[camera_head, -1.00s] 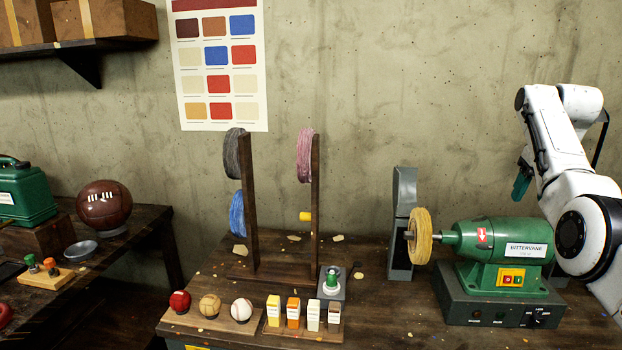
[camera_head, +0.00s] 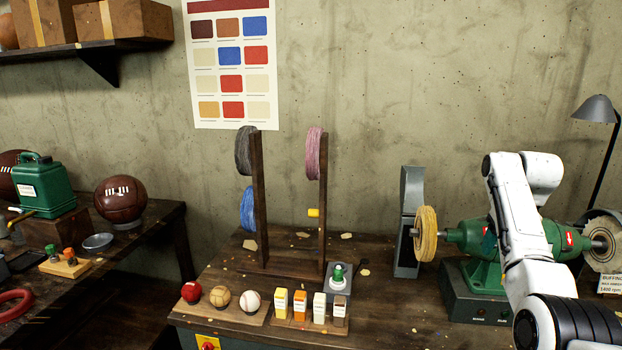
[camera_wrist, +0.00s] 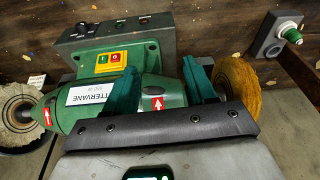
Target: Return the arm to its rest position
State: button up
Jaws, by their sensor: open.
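My white arm (camera_head: 528,235) is bent in front of the green buffing machine (camera_head: 467,237) at the right of the head view, covering much of it. My gripper (camera_wrist: 160,77) shows in the wrist view as two teal fingers set well apart, with nothing between them that it holds. The machine's green body (camera_wrist: 165,90) with its white label lies beyond the fingers. In the head view the gripper is mostly hidden behind the arm.
A yellow buffing wheel (camera_head: 426,234) is left of the arm, with a wooden rack (camera_head: 323,205) further left. Balls (camera_head: 221,297) and small boxes (camera_head: 300,304) line the bench front. A lamp (camera_head: 596,110) stands at right. The wall above the arm is clear.

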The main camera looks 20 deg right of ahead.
jog(key=s+a+f+n, duration=0.1)
jog(key=s+a+f, duration=0.4)
jog(key=a+f, duration=0.75)
jog(key=s+a+f+n, duration=0.2)
jog(key=s+a+f, duration=0.3)
jog(key=a+f, duration=0.75)
jog(key=s+a+f, duration=0.1)
jog(key=s+a, duration=0.3)
jog(key=s, duration=0.4)
jog(key=s+a+n+g, duration=0.1)
jog(key=s+a, duration=0.4)
jog(key=s, duration=0.3)
jog(key=s+a+f+n+y, duration=0.1)
jog(key=s+a, duration=0.3)
jog(key=s, duration=0.4)
jog(key=shift+a+f, duration=0.15)
jog(key=shift+f, duration=0.15)
